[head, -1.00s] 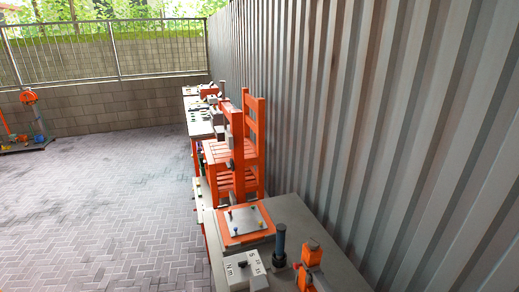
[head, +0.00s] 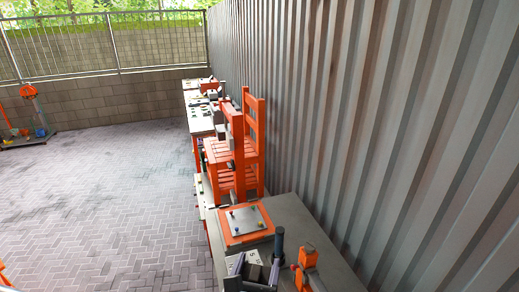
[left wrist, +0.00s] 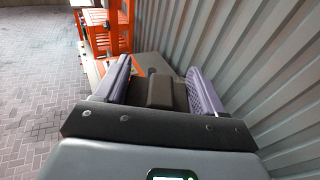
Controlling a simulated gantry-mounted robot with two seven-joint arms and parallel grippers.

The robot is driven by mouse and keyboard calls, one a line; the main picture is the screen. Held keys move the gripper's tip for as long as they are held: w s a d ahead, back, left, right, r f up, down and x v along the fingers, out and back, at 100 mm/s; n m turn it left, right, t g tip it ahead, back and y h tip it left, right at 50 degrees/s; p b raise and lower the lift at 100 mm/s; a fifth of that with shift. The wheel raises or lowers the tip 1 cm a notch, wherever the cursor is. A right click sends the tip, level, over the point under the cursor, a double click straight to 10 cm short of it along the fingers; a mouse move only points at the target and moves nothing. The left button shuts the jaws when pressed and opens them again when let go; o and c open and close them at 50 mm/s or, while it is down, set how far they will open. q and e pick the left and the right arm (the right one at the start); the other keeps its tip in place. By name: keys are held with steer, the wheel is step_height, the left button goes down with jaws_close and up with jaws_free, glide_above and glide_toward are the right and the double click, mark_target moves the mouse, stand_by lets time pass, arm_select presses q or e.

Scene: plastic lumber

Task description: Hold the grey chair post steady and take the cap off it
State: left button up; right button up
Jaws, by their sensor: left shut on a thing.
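My left gripper (head: 252,266) is low in the head view, over the near bench. Its two purple-grey fingers stand well apart, one on each side of a grey block (head: 254,257), and are shut on it. In the left wrist view the block (left wrist: 160,90) looks dark between the fingers, with a raised middle part. A dark grey upright post (head: 279,241) stands on the bench just right of the gripper. I cannot tell whether its top is a separate cap. My right gripper is not in view.
An orange piece with a dark top (head: 309,256) stands right of the post. An orange plate with a grey panel (head: 246,220) lies behind the gripper. An orange chair (head: 236,150) stands beyond. The corrugated wall (head: 400,130) bounds the right. The paved floor (head: 110,210) is open.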

arm_select(q)
steer(key=s+d+r+m+g+h+p, duration=0.1)
steer(key=s+d+r+m+h+p, duration=0.1)
steer(key=d+r, duration=0.5)
steer(key=s+d+r+m+g+h+p, duration=0.2)
steer(key=d+r, duration=0.5)
steer(key=r, duration=0.6)
steer(key=s+m+h+p, duration=0.1)
steer(key=s+h+p, duration=0.1)
steer(key=h, duration=0.1)
steer(key=shift+r+m+p, duration=0.3)
